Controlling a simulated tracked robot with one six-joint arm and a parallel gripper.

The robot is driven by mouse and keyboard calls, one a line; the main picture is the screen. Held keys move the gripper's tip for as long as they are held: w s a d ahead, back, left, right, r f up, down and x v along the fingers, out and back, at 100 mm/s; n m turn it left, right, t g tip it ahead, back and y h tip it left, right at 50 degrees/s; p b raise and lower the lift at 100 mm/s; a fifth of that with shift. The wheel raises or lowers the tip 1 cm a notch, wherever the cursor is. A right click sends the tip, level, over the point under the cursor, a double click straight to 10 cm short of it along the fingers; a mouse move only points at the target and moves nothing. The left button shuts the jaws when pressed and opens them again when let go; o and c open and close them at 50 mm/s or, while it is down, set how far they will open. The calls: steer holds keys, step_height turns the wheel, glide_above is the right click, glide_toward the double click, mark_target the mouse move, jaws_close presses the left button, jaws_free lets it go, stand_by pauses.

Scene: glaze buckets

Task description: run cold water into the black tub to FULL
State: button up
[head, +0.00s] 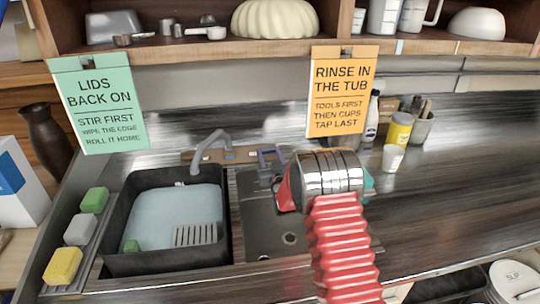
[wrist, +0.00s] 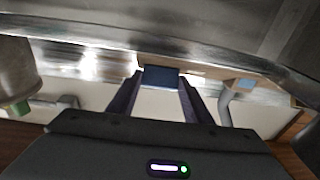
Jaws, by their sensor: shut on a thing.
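The black tub (head: 120,220) stands in the left part of the sink in the head view, with pale blue water (head: 165,205) spread across it. The water surface lies below the rim. The grey tap spout (head: 210,143) arches over the tub's back edge; I cannot make out a stream. My gripper (head: 268,156) is behind the sink, right of the spout, partly hidden by my arm. In the wrist view its dark fingers (wrist: 163,92) are shut on a blue tap handle (wrist: 161,76). A grey curved pipe (wrist: 224,104) shows to their right.
A slotted grey piece (head: 195,235) and a green block (head: 131,246) are in the tub. Green, grey and yellow sponges (head: 80,230) line its left side. The right basin (head: 258,225) looks empty. A white cup (head: 392,158) and a yellow jar (head: 400,130) stand on the right counter.

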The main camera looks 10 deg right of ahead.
steer(key=shift+m+h, duration=0.5)
steer(key=o, duration=1.1)
steer(key=shift+c, duration=0.2)
steer(key=s+f, duration=0.1)
steer(key=s, duration=1.2)
steer(key=shift+s+f, duration=0.15)
steer(key=shift+s, duration=0.2)
steer(key=shift+a, duration=0.1)
